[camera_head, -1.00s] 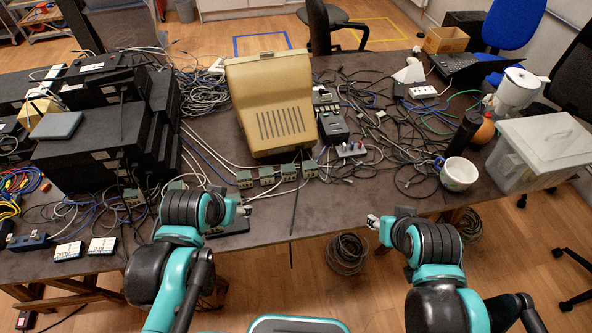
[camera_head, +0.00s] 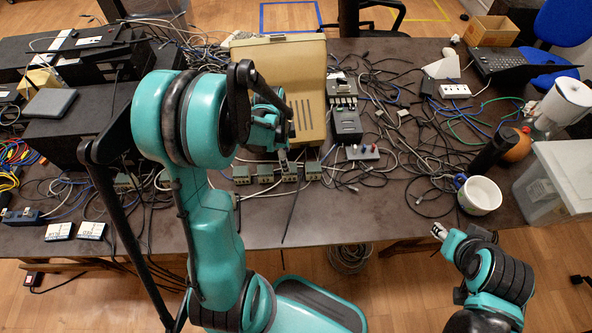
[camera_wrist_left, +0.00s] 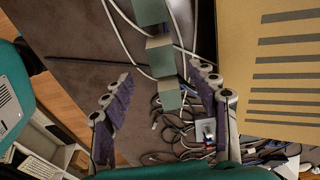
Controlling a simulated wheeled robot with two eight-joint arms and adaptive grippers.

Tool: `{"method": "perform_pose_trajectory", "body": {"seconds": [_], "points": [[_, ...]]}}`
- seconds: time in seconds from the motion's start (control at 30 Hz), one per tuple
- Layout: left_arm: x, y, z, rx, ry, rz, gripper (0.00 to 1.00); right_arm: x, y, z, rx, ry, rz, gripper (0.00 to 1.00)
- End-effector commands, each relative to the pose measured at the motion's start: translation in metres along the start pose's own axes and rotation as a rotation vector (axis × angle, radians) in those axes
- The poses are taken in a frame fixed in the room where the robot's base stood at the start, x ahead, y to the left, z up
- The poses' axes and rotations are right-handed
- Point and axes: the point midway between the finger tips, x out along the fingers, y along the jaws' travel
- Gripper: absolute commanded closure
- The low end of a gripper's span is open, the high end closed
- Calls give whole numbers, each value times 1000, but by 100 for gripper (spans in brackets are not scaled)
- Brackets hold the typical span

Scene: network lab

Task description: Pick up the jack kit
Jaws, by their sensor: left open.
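I cannot tell for certain which thing is the jack kit. A row of small grey-green boxes (camera_head: 265,173) stands on the table in front of the beige case; some show between the fingers in the left wrist view (camera_wrist_left: 160,56). A small grey box with coloured parts (camera_head: 362,152) sits just right of them; it seems to show in the wrist view (camera_wrist_left: 205,131). My right gripper (camera_head: 439,231) is in front of the table's near edge, too small to judge.
The beige case (camera_head: 310,90) stands close to my left gripper. Black equipment (camera_head: 95,130) is stacked at the left. Cables tangle over the middle and right. A white mug (camera_head: 480,195) and a clear bin (camera_head: 560,180) stand at the right. The front strip is mostly bare.

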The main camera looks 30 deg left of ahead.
Motion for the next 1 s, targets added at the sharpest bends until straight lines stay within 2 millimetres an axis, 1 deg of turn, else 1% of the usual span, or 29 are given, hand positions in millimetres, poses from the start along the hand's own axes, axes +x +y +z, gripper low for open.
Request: {"method": "perform_pose_trajectory", "body": {"seconds": [0.03, 0.17, 0.23, 0.43, 0.5, 0.7, 0.77, 0.8, 0.87, 0.9, 0.93, 1.0], "points": [[8, 0, 0, 0, 0, -1, 41, 4, 0, 3, 0, 0, 0, 60], [19, -1, -1, -1, 0, -1, 41, 8, 0, 6, 0, 0, 0, 60], [28, -2, -1, -1, 0, -2, 41, 12, 0, 8, 0, 0, 0, 60], [59, -3, -2, -1, 0, -2, 41, 24, 0, 18, 0, 0, 0, 60], [63, -3, -2, -1, 0, -2, 41, 25, 0, 18, 0, 0, 0, 60], [62, -3, -2, -2, 0, -2, 41, 24, 0, 17, 0, 0, 0, 60], [61, -3, -2, -2, 0, -2, 57, 24, 0, 17, 0, 0, 0, 60], [61, -3, -2, -2, 0, -2, 68, 24, 0, 17, 0, 0, 0, 60], [61, -3, -2, -2, 0, -2, 83, 24, 0, 17, 0, 0, 0, 60], [61, -3, -2, -2, 0, -2, 94, 24, 0, 17, 0, 0, 0, 60], [61, -3, -2, -2, 0, -2, 98, 24, 0, 17, 0, 0, 0, 60], [61, -3, -2, -2, 0, -2, 98, 24, 0, 17, 0, 0, 0, 60]]}}
